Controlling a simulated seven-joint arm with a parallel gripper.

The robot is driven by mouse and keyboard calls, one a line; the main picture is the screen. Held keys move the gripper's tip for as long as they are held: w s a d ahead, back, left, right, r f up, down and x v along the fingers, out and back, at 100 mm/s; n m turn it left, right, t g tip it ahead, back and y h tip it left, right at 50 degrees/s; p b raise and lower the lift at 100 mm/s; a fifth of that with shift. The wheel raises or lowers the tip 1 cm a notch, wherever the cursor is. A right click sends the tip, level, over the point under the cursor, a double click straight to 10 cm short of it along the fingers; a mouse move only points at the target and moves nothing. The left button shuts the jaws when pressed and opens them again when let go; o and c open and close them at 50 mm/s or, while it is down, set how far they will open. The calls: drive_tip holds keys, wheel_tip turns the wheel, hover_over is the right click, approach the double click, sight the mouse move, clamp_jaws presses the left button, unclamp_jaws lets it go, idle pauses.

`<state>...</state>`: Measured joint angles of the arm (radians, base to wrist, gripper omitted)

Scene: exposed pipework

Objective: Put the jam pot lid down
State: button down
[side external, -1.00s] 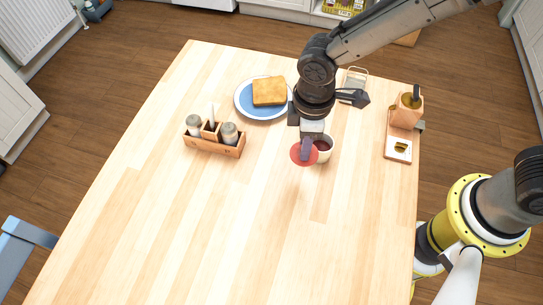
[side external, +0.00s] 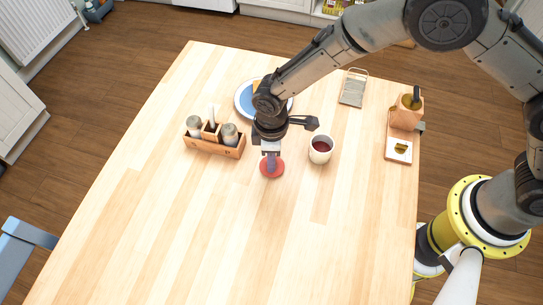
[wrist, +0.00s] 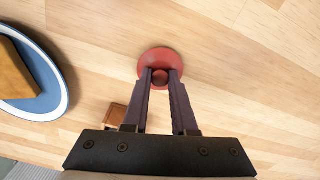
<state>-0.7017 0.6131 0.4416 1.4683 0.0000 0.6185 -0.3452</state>
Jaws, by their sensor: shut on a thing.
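The jam pot lid (side external: 272,168) is a round red disc with a knob. My gripper (side external: 271,160) is above it, with its fingers shut on the knob. In the wrist view the lid (wrist: 160,60) shows beyond the fingertips, with the knob between them at my gripper (wrist: 160,77). I cannot tell whether the lid touches the table or is just above it. The jam pot (side external: 320,150) is a white pot with dark red jam, open at the top, to the right of the lid.
A wooden condiment caddy (side external: 228,150) with shakers stands left of the lid. A blue plate (side external: 243,99) with toast (wrist: 12,75) lies behind, partly hidden by my arm. A grater (side external: 353,90) and a wooden holder (side external: 405,118) stand at the back right. The front table (side external: 230,235) is clear.

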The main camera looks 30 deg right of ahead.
drive_tip(key=c, duration=0.7)
unclamp_jaws()
drive_tip(key=shift+f, duration=0.1)
wheel_tip(320, 180, up, 12)
drive_tip(key=shift+r, duration=0.2)
